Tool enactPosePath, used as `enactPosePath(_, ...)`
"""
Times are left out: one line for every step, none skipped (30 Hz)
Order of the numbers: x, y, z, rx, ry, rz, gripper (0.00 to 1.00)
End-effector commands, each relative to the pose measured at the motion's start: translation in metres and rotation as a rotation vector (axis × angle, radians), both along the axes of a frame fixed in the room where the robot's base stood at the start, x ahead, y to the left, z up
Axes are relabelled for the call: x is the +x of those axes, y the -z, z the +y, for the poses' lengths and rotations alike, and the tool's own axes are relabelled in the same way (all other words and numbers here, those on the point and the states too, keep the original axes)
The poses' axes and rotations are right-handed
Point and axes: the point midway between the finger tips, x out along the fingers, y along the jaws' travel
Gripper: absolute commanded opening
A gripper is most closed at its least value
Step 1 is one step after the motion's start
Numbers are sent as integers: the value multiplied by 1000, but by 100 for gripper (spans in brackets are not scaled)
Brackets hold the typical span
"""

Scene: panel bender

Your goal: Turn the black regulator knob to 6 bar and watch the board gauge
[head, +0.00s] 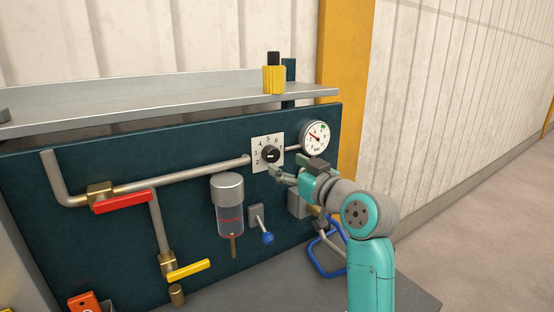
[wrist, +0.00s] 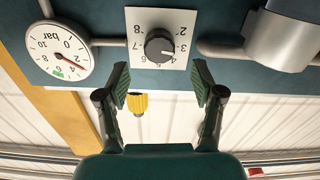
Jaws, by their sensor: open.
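The black regulator knob (head: 270,154) sits on a white number plate (head: 259,166) on the dark teal board. In the wrist view, which is upside down, the knob (wrist: 159,45) has a white mark pointing between 3 and 4. The round board gauge (head: 314,137) is at the knob's upper right; in the wrist view the gauge (wrist: 60,52) has its red needle between 2 and 4 bar. My gripper (head: 277,173) is just below and in front of the knob. In the wrist view its two fingers (wrist: 160,85) are spread, empty, and apart from the knob.
A filter bowl (head: 229,205) and a blue-tipped lever (head: 263,228) are left of my gripper. Red (head: 122,202) and yellow (head: 189,270) valve handles are further left. A shelf (head: 150,98) with a yellow object (head: 274,80) overhangs the board.

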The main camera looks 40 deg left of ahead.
Motion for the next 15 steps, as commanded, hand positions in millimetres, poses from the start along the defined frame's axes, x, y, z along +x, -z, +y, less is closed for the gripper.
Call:
enactPosePath(3, 0, 9, -1, -2, 1, 67)
enactPosePath(5, 0, 14, 0, -2, 1, 67)
enactPosePath(7, 0, 20, 0, -2, 1, 67)
enactPosePath(9, 0, 24, -1, -2, 1, 67)
enactPosePath(11, 0, 27, 0, -1, 2, 67)
enactPosePath(13, 0, 31, 1, -1, 2, 67)
enactPosePath(14, 0, 34, 1, -1, 2, 67)
enactPosePath(15, 0, 37, 0, -1, 1, 67)
enactPosePath(16, 0, 40, 0, -1, 1, 67)
enactPosePath(17, 0, 42, 0, -1, 1, 67)
enactPosePath(18, 0, 44, 0, -1, 1, 67)
enactPosePath(18, 0, 45, 0, 0, 1, 67)
enactPosePath(19, 0, 46, 0, 0, 1, 67)
enactPosePath(19, 0, 46, 0, 0, 1, 67)
enactPosePath(19, 0, 47, 1, 0, 0, 67)
